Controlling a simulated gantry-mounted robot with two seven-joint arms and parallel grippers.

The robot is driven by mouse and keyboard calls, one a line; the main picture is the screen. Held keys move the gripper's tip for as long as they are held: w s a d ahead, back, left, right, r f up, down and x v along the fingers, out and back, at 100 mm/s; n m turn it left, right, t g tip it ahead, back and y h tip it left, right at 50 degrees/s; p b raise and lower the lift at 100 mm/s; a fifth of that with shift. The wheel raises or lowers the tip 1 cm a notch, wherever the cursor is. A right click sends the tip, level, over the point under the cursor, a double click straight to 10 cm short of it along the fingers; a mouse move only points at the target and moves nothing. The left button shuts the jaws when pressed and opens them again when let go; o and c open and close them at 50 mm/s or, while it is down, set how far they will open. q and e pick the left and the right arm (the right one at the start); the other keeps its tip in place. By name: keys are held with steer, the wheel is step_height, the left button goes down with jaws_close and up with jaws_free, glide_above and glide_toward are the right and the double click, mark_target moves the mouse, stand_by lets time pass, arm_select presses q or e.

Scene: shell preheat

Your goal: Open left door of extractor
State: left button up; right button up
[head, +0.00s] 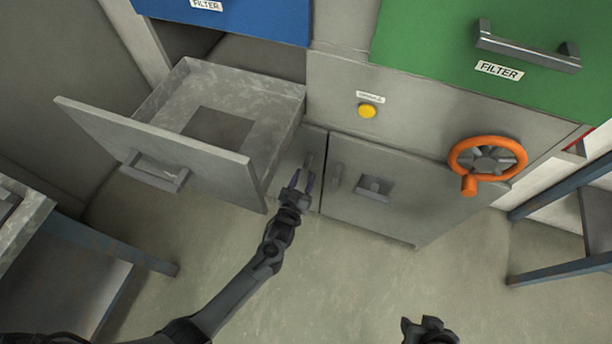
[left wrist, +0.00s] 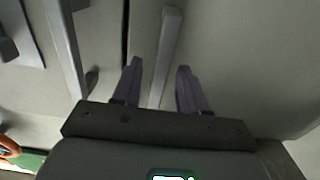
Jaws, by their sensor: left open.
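The extractor is a grey metal cabinet. Its lower left door (head: 287,172) is partly hidden behind a pulled-out drawer and looks closed. The door's upright bar handle (head: 309,160) stands near the seam with the right door. My left gripper (head: 303,182) is open at this handle. In the left wrist view, the handle (left wrist: 168,55) runs up between the two spread fingers (left wrist: 158,88), with a gap to each side; contact cannot be seen. My right gripper (head: 428,328) is at the bottom edge, away from the cabinet; its fingers are not clear.
The open grey drawer (head: 180,145) juts out left of my left gripper. The lower right door (head: 400,205) is closed. An orange handwheel (head: 488,160), a yellow button (head: 367,111), and blue (head: 240,20) and green (head: 430,40) filter fronts are above. The floor in front is clear.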

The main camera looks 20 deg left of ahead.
arm_select(q)
steer(key=shift+w+b, duration=0.3)
steer(key=shift+w, duration=0.65)
steer(key=shift+c, duration=0.3)
jaws_close()
